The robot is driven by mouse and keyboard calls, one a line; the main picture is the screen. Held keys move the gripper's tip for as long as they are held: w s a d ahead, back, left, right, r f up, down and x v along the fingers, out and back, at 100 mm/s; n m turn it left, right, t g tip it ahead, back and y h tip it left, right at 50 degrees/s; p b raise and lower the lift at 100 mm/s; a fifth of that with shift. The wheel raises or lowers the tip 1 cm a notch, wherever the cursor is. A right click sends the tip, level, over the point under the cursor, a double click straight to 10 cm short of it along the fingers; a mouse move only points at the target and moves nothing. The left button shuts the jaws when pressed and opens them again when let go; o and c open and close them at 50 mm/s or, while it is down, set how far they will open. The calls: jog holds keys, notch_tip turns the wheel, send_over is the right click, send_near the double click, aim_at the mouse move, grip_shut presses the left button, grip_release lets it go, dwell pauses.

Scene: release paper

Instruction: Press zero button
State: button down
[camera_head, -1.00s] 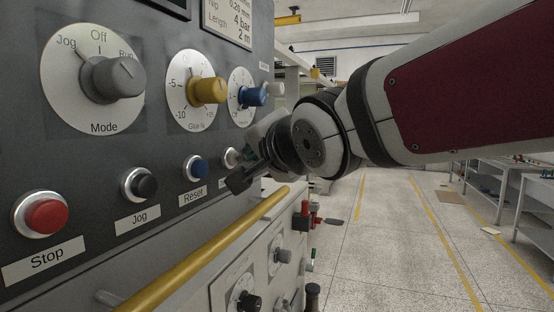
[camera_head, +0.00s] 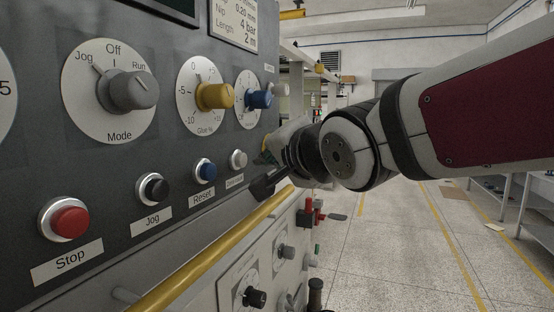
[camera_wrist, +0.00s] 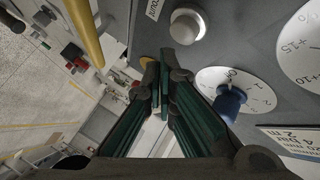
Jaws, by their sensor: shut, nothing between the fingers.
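The control panel (camera_head: 120,165) fills the left of the head view. A pale button (camera_head: 238,159) in a metal ring sits right of the blue Reset button, above a label (camera_head: 235,182) too small to read surely. In the wrist view a pale button (camera_wrist: 187,27) stands just above the fingertips, its label (camera_wrist: 153,9) partly cut off. My gripper (camera_wrist: 165,62) is shut and empty, its green-lined fingers together. In the head view my gripper (camera_head: 266,158) is right of the pale button, apart from it in the picture and partly hidden by my wrist.
The red Stop button (camera_head: 70,221), black Jog button (camera_head: 152,189) and blue Reset button (camera_head: 204,171) line the panel. Mode (camera_head: 128,91), yellow (camera_head: 214,96) and blue (camera_head: 259,99) knobs sit above. A yellow rail (camera_head: 215,244) runs below. Open floor lies right.

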jog(key=shift+s+d+p, duration=0.1)
jog(key=shift+s+d, duration=0.2)
jog(key=shift+d, duration=0.4)
jog(key=shift+s+d+p, duration=0.15)
jog(key=shift+s+d, duration=0.1)
jog(key=shift+d, duration=0.5)
jog(key=shift+s+d+p, duration=0.1)
jog(key=shift+s+d, duration=0.2)
jog(key=shift+d, duration=0.4)
jog(key=s+d+f+n+g+h, duration=0.1)
jog(key=s+d+f+g+h, duration=0.1)
jog(key=s+d+f+h, duration=0.25)
jog(key=s+d+f+n+g+h, duration=0.1)
jog(key=s+d+f+n+g, duration=0.1)
jog(key=s+d+f, duration=0.35)
jog(key=s+d+f+n+g, duration=0.1)
jog(key=s+d+f+g, duration=0.1)
jog(key=s+d+f, duration=0.2)
jog(key=s+d+f+n+g+h, duration=0.1)
jog(key=s+d+f, duration=0.3)
jog(key=s, duration=0.5)
jog(key=shift+f+n+g, duration=0.5)
jog(key=shift+n+g, duration=0.3)
jog(key=shift+g, duration=0.1)
jog(key=shift+w, duration=0.1)
